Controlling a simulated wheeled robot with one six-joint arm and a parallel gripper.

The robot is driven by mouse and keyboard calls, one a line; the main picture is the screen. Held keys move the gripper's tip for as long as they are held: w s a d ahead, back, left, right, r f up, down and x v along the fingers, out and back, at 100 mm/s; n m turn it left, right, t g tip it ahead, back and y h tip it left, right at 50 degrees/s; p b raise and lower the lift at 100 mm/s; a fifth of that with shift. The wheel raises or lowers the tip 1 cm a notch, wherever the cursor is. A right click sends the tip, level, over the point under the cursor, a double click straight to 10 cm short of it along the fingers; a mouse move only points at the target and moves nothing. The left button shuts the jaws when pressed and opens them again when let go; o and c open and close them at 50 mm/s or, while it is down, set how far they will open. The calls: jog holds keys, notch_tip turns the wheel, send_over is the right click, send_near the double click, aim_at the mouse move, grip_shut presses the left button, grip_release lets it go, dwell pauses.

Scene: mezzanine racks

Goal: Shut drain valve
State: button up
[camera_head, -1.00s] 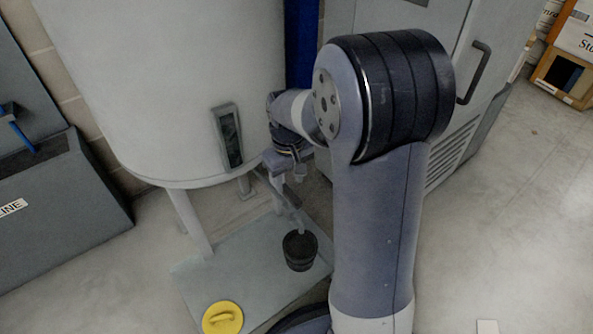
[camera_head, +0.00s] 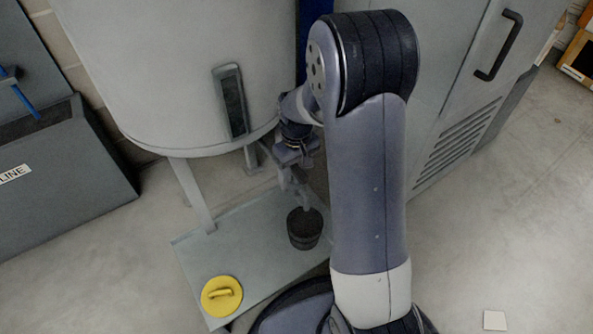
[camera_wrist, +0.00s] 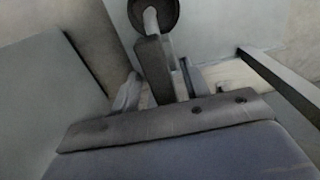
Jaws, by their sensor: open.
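The drain valve (camera_head: 304,197) sits low under the pale tank (camera_head: 170,70), its spout pointing down into a black bucket (camera_head: 304,240). My gripper (camera_head: 291,166) is at the valve, just above the bucket, and partly hides it. In the wrist view, my gripper's two fingers (camera_wrist: 157,88) stand apart, with a dark grey bar-like part of the valve (camera_wrist: 153,65) between them. Beyond it are the light spout (camera_wrist: 151,22) and the bucket (camera_wrist: 168,10). I cannot tell whether either finger touches the valve, or which way its handle is turned.
A yellow lid with a handle (camera_head: 221,296) lies on the grey base plate (camera_head: 235,242). A tank leg (camera_head: 192,195) and a dark gauge panel (camera_head: 231,100) are left of my gripper. A grey cabinet (camera_head: 455,90) stands right of my arm. Open floor lies at the right.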

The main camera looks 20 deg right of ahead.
jog(key=shift+c, duration=0.5)
grip_shut()
jog(key=shift+m, duration=0.3)
jog(key=m+p, duration=0.2)
jog(key=shift+r+m, duration=0.1)
jog(key=shift+m, duration=0.3)
jog(key=m+p, duration=0.2)
jog(key=m, duration=0.3)
jog(key=shift+p, duration=0.35)
jog(key=m+p, duration=0.1)
jog(key=m, duration=0.4)
jog(key=shift+m+p, duration=0.6)
jog(key=shift+m, duration=1.6)
